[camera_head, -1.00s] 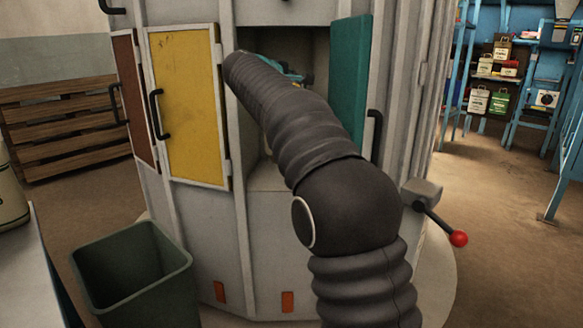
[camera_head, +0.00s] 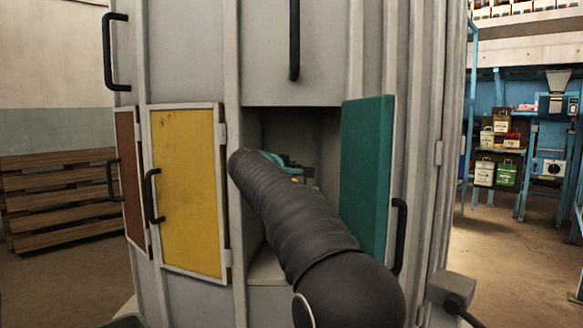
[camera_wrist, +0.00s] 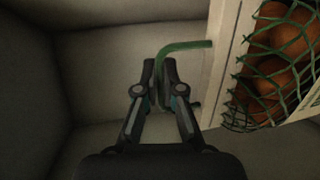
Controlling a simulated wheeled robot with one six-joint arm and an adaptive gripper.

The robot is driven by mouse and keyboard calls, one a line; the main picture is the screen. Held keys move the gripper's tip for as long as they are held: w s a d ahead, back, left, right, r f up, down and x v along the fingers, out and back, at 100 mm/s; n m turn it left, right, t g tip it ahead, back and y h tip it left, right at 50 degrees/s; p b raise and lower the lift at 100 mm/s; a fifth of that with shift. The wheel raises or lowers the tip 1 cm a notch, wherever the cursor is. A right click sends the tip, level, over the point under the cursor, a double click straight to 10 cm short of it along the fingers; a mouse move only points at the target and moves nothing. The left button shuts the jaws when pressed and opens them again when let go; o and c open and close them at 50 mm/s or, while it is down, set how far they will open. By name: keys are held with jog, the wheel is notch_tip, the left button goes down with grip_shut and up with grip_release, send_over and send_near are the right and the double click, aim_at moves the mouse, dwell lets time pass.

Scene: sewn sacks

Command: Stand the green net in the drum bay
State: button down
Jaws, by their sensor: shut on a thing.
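The green net (camera_wrist: 285,60) shows at the right of the wrist view, with round orange-brown contents behind green mesh and a pale band along its left side. My gripper (camera_wrist: 160,68) is shut on a green handle (camera_wrist: 188,46) that bends right toward the net. In the head view my arm reaches into the open drum bay (camera_head: 280,128), and teal and dark parts at its end show inside. The net cannot be made out there. Whether the net's base touches the bay floor is hidden.
The teal door (camera_head: 366,175) stands open at the bay's right. A yellow door (camera_head: 187,190) and a red-brown door (camera_head: 131,180) lie to its left. In the wrist view, plain grey bay walls (camera_wrist: 110,50) leave room left of my gripper. Shelves (camera_head: 505,150) stand far right.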

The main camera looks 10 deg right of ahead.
jog(key=shift+s+a+f+b, duration=0.1)
jog(key=shift+f+b, duration=0.35)
jog(key=shift+f, duration=1.9)
jog(key=c, duration=1.7)
grip_release()
jog(key=shift+f, duration=0.2)
jog(key=o, duration=0.4)
jog(key=shift+r, duration=0.1)
jog(key=shift+s+a+r, duration=0.1)
jog(key=shift+a, duration=0.05)
jog(key=b+v, duration=0.1)
jog(key=v, duration=1)
jog(key=shift+s, duration=0.3)
jog(key=shift+a, duration=0.1)
